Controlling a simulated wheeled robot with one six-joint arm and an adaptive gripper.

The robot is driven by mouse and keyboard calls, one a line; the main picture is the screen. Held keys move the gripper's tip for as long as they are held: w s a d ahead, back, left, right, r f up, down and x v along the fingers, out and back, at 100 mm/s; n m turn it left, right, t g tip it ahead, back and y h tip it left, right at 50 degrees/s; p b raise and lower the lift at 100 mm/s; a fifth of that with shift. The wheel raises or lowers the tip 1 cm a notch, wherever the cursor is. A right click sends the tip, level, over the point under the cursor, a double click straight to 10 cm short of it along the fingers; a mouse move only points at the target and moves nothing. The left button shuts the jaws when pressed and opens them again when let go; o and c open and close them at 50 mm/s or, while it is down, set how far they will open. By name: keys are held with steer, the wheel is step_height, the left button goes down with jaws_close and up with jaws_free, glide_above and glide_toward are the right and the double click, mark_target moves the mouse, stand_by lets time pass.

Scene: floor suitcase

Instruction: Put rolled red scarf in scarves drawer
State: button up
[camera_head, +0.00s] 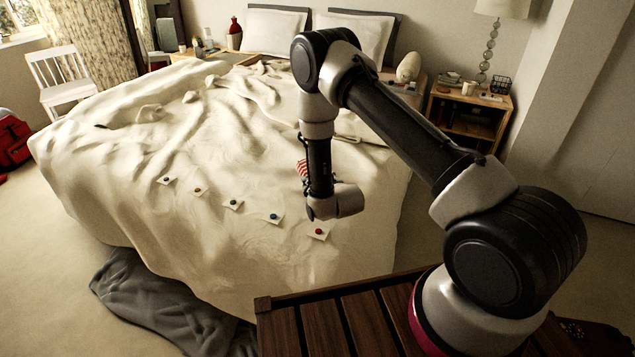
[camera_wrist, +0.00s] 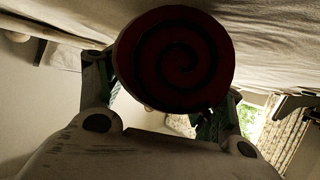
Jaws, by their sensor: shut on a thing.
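The rolled red scarf (camera_wrist: 174,62) fills the upper middle of the wrist view, its dark red spiral end facing the camera. My gripper (camera_wrist: 168,100) is shut on it, with one finger at either side of the roll. In the head view my gripper is hidden behind the arm's wrist, over the bed. A small red-and-white striped patch (camera_head: 303,168) shows beside the arm there; I cannot tell whether it is part of the scarf. I cannot make out a scarves drawer in either view.
A large bed (camera_head: 130,215) with a rumpled cream cover carries several small cards with coloured dots. A nightstand (camera_head: 440,121) stands at right, a white chair (camera_head: 62,85) and red bag (camera_head: 12,142) at left. Grey cloth (camera_head: 150,300) lies on the floor. Carpet is clear at left.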

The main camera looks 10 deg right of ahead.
steer(key=o, duration=1.4)
steer(key=shift+f, duration=0.1)
